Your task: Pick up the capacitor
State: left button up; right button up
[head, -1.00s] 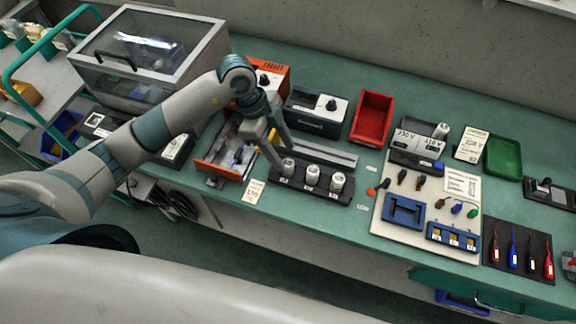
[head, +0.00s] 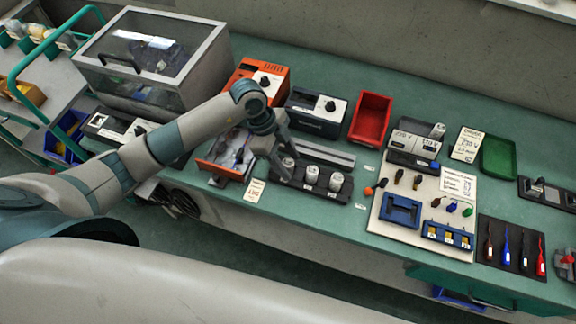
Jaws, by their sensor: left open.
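Three silver cylindrical capacitors stand upright in a row in a black holder (head: 322,195) on the green bench. They are the left capacitor (head: 287,166), the middle capacitor (head: 312,174) and the right capacitor (head: 336,182). Another silver cylinder (head: 438,131) lies at the grey meter unit further right. My left gripper (head: 281,170) is open and points down at the left capacitor. Its fingers partly cover that capacitor, and I cannot tell whether they touch it. My right gripper is not in view.
An orange-fronted drawer (head: 218,170) stands left of the holder. A red bin (head: 371,118) and a dark control box (head: 316,113) stand behind. A white board (head: 412,218) with blue parts lies to the right. A clear-lidded case (head: 150,60) stands at the back left.

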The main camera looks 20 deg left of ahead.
aim_at(290, 162)
pick_arm(q)
jog(key=c, duration=1.1)
jog(key=shift+c, duration=0.2)
jog(key=shift+r, duration=0.1)
jog(key=shift+r+b, duration=0.3)
jog(key=shift+r, duration=0.1)
jog(key=r, duration=0.1)
jog(key=r+b, duration=0.1)
jog(key=r, duration=0.1)
jog(key=shift+d+r+b, duration=0.15)
jog(key=shift+d+b, duration=0.15)
jog(key=shift+d, duration=0.05)
jog(key=s+d+r+b, duration=0.3)
jog(key=d+r, duration=0.3)
jog(key=d, duration=0.4)
jog(key=shift+s+d+r, duration=0.2)
jog(key=shift+s+r, duration=0.2)
jog(key=shift+s, duration=0.05)
